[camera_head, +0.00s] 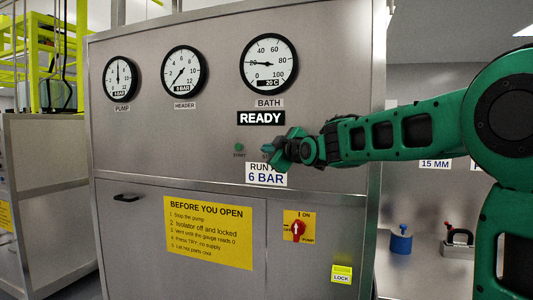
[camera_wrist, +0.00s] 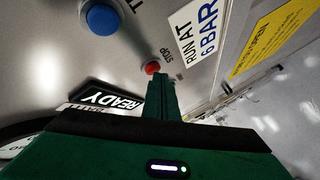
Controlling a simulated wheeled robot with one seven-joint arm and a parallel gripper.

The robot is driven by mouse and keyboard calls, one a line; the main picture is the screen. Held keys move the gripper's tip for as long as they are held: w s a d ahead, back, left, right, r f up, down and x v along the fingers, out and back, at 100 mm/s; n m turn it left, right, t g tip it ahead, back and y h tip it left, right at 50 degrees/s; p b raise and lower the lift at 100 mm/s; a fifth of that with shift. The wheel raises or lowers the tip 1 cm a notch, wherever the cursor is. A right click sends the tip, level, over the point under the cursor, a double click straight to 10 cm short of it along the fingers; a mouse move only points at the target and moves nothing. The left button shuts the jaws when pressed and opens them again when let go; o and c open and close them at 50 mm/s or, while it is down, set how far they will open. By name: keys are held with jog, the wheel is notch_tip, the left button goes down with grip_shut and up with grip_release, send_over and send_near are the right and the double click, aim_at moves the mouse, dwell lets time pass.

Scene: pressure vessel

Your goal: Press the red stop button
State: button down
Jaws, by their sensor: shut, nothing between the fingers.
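The red stop button (camera_wrist: 152,67) shows in the wrist view on the steel panel, beside a STOP label. My gripper (camera_wrist: 160,80) is shut and empty, its green fingers together. In that view the fingertips overlap the button's edge; I cannot tell whether they touch it. In the head view my gripper (camera_head: 274,150) is at the panel face, just above the RUN AT 6 BAR label (camera_head: 266,174). There it hides the stop button and most of its label.
A green start button (camera_head: 239,148) is left of my gripper. The READY display (camera_head: 261,118) and three gauges are above. A blue button (camera_wrist: 103,18) shows in the wrist view. A red isolator switch (camera_head: 298,229) and yellow notice (camera_head: 208,232) are lower on the panel.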

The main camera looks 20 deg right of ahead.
jog(key=shift+s+a, duration=0.1)
jog(key=shift+s, duration=0.05)
jog(key=s+a, duration=0.3)
jog(key=s, duration=0.2)
jog(key=shift+a, duration=0.25)
dwell(0.3)
dwell(0.4)
jog(key=s+d+f+m+g+h, duration=0.2)
jog(key=s+d+f+m+g, duration=0.25)
jog(key=s+d+f, duration=0.55)
jog(key=s+d+f+m+g+h, duration=0.4)
jog(key=s+d+f, duration=0.4)
jog(key=f, duration=0.5)
jog(key=s+f+m+g+y, duration=0.1)
jog(key=s+f+m+g, duration=0.2)
jog(key=s, duration=0.6)
jog(key=s+f+m+g+y, duration=0.1)
jog(key=s+f, duration=0.4)
jog(key=s, duration=0.5)
jog(key=s+f+m+g+y, duration=0.1)
jog(key=s+f+m+g, duration=0.3)
jog(key=s, duration=0.5)
jog(key=shift+s+d+f+m+g, duration=0.15)
jog(key=shift+s+f+m+g, duration=0.25)
jog(key=shift+f+m, duration=0.35)
jog(key=shift+r, duration=0.15)
